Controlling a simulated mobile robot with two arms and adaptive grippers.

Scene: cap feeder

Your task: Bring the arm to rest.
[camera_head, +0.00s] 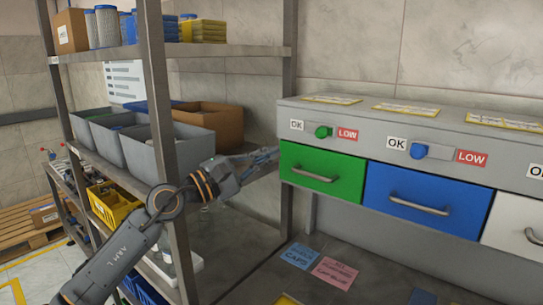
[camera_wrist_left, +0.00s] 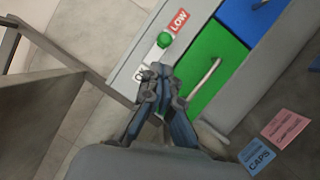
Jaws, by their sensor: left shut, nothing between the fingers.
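My left arm comes in from the lower left in the head view. Its left gripper (camera_head: 264,158) is in front of the shelf post, just left of the green drawer (camera_head: 322,172). In the left wrist view the fingers of the left gripper (camera_wrist_left: 164,84) are together and empty, near the OK label and the edge of the green drawer (camera_wrist_left: 212,72). I cannot tell whether they touch the cabinet. The green knob (camera_head: 323,132) sits between the OK and LOW labels; it also shows in the left wrist view (camera_wrist_left: 164,40). My right gripper is in neither view.
A blue drawer (camera_head: 428,200) with a blue knob (camera_head: 419,150) and a white drawer (camera_head: 515,240) stand to the right. A metal shelf with grey bins (camera_head: 165,150) is on the left. Blue (camera_head: 299,256) and pink (camera_head: 335,272) cards lie on the surface below.

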